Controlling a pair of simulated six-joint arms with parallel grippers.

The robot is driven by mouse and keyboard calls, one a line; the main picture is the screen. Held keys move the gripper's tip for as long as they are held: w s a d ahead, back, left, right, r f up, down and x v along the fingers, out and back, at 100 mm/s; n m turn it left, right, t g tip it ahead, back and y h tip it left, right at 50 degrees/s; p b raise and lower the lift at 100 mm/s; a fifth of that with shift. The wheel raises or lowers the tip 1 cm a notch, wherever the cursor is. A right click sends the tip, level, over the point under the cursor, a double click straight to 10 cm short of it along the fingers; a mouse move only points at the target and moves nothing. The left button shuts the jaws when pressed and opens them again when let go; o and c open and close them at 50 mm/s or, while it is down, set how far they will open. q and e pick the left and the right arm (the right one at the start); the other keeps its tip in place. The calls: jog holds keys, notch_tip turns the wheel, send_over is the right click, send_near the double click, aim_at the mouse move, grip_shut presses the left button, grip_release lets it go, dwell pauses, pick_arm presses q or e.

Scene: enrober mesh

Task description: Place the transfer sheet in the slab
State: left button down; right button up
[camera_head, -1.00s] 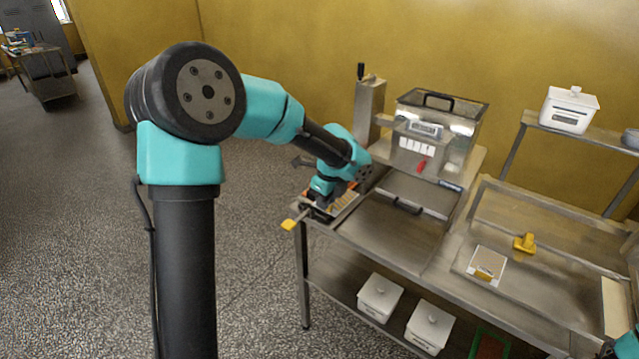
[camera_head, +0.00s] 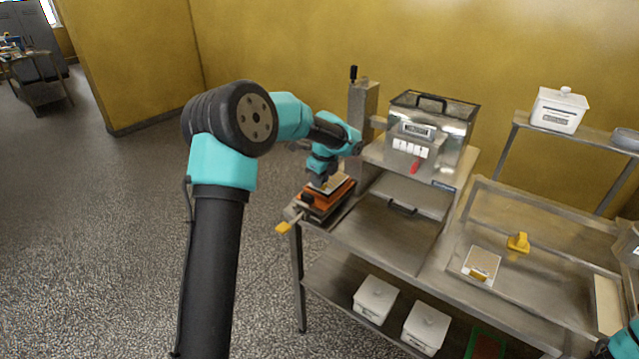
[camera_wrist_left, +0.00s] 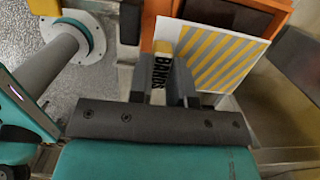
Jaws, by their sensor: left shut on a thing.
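The transfer sheet (camera_wrist_left: 222,60) is white with yellow and grey stripes and a tab marked "BANDS" in the left wrist view. My left gripper (camera_wrist_left: 170,78) is shut on its tabbed edge. In the head view, my left gripper (camera_head: 324,184) is at the orange holder (camera_head: 338,193) on the bench's left end. The holder's orange edge (camera_wrist_left: 155,25) shows behind the sheet in the wrist view; I cannot tell whether sheet and holder touch. No slab can be clearly identified. My right gripper is out of view; only a teal arm part shows bottom right.
On the right, a shallow tray area holds a small pale plate (camera_head: 482,258) and a yellow piece (camera_head: 519,242). White lidded tubs (camera_head: 375,297) stand on the lower shelf.

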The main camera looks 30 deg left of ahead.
pick_arm(q)
jog(key=shift+w+a+f, duration=0.1)
jog(key=shift+w+a, duration=0.3)
jog(key=shift+w, duration=0.25)
jog(key=shift+w+a+f, duration=0.1)
jog(key=shift+w+a, duration=0.3)
jog(key=shift+w, duration=0.2)
jog(key=shift+w+a, duration=0.1)
jog(key=shift+w, duration=0.1)
jog(key=shift+a+f, duration=0.1)
jog(key=shift+f, duration=1.65)
jog(key=c, duration=1.1)
grip_release()
jog(key=shift+f, duration=0.1)
jog(key=shift+o, duration=0.2)
notch_tip(320, 180, up, 12)
jog(key=d, duration=0.1)
jog(key=shift+d, duration=0.4)
